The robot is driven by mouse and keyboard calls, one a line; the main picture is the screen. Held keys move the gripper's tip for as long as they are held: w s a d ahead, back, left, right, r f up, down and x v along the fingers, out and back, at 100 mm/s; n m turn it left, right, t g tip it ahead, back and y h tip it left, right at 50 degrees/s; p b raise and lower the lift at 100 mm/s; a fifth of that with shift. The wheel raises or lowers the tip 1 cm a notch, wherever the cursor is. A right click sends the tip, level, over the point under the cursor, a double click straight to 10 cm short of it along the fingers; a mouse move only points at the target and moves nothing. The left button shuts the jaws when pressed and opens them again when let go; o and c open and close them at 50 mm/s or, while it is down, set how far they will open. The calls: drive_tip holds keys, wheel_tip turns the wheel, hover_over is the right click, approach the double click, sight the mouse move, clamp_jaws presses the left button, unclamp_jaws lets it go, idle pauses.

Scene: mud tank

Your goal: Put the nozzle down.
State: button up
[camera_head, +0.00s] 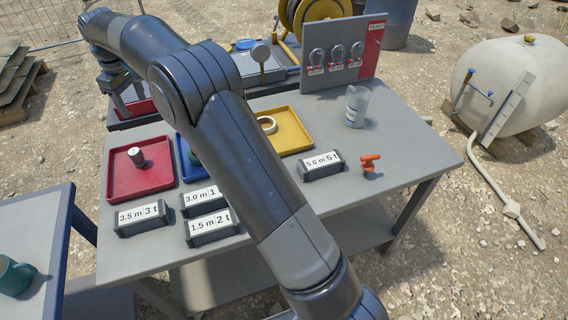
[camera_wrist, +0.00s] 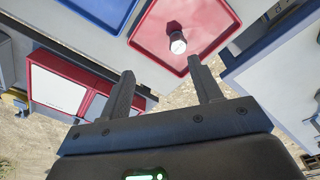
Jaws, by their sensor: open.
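A small grey cylindrical piece with a pale top, which looks like the nozzle (camera_head: 137,156), stands in the red tray (camera_head: 118,186) at the left of the grey table. My gripper (camera_head: 133,102) is at the far left end of the arm, behind the red tray. In the wrist view my gripper (camera_wrist: 161,72) has its fingers apart with nothing between them. The nozzle is clear of both fingers.
My arm hides most of a blue tray (camera_head: 186,166). A yellow tray (camera_head: 296,140) holds a pale ring. Label blocks (camera_head: 321,166), an orange fitting (camera_head: 370,164) and a clear cup (camera_head: 356,106) stand on the table. A hook board (camera_head: 340,62) is at the back.

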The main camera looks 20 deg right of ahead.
drive_tip(key=s+d+r+m+t, duration=0.1)
drive_tip(key=s+d+r+m, duration=0.1)
drive_tip(key=s+d+r, duration=0.55)
drive_tip(key=s+d+r+m+t, duration=0.1)
drive_tip(key=s+d+r+m, duration=0.3)
drive_tip(key=s+d, duration=0.6)
drive_tip(key=s+d+f+m+t, duration=0.1)
drive_tip(key=s+d, duration=0.5)
drive_tip(key=s, duration=0.6)
drive_tip(key=s+d+f+m+t, duration=0.1)
drive_tip(key=s+d+f+m, duration=0.2)
drive_tip(key=s, duration=0.9)
wheel_tip(320, 180, down, 2)
drive_tip(key=d, duration=0.2)
drive_tip(key=shift+d+f+t, duration=0.15)
drive_tip(key=shift+d+t, duration=0.25)
drive_tip(key=shift+o, duration=0.3)
drive_tip(key=shift+s, duration=0.1)
